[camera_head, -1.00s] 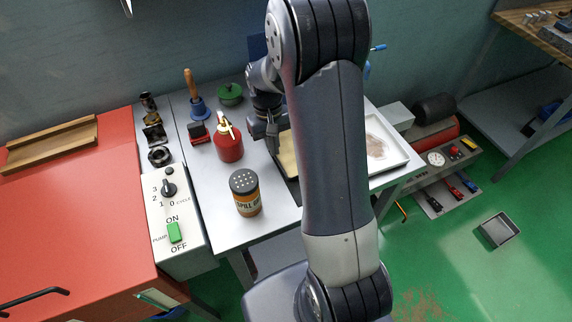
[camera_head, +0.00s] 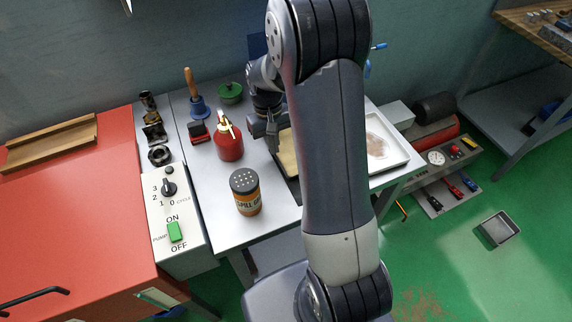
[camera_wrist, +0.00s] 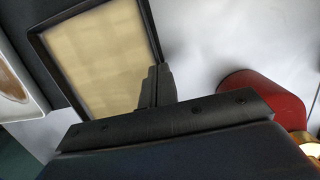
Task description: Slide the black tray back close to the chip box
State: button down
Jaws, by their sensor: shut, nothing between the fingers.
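The black tray (camera_head: 294,188) has a dark rim and a tan inside. In the head view it lies on the grey bench top, mostly hidden behind my arm. In the wrist view the black tray (camera_wrist: 150,28) fills the upper left. My gripper (camera_wrist: 157,86) is shut and empty, with its fingertips at the tray's right rim; I cannot tell whether they touch it. In the head view my gripper (camera_head: 273,146) points down at the tray's left side. No box is clearly identifiable as the chip box; a white, shallow container with a brown patch (camera_head: 393,158) lies right of the tray.
A red oil can (camera_head: 229,147) stands close left of my gripper. An orange spill canister (camera_head: 245,193) is near the front edge.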

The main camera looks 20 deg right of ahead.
jog(key=shift+f, duration=0.4)
jog(key=shift+r, duration=0.15)
jog(key=shift+w+r+p, duration=0.25)
jog(key=shift+r+p, duration=0.3)
jog(key=shift+p, duration=0.15)
jog(key=shift+s, duration=0.15)
jog(key=w, duration=0.4)
jog(key=w+b, duration=0.1)
jog(key=w, duration=0.3)
jog(key=w+b, duration=0.1)
jog(key=w, duration=0.3)
jog(key=shift+a+r, duration=0.1)
jog(key=shift+a, duration=0.25)
jog(key=c, duration=2.1)
grip_release()
jog(key=shift+c, duration=0.2)
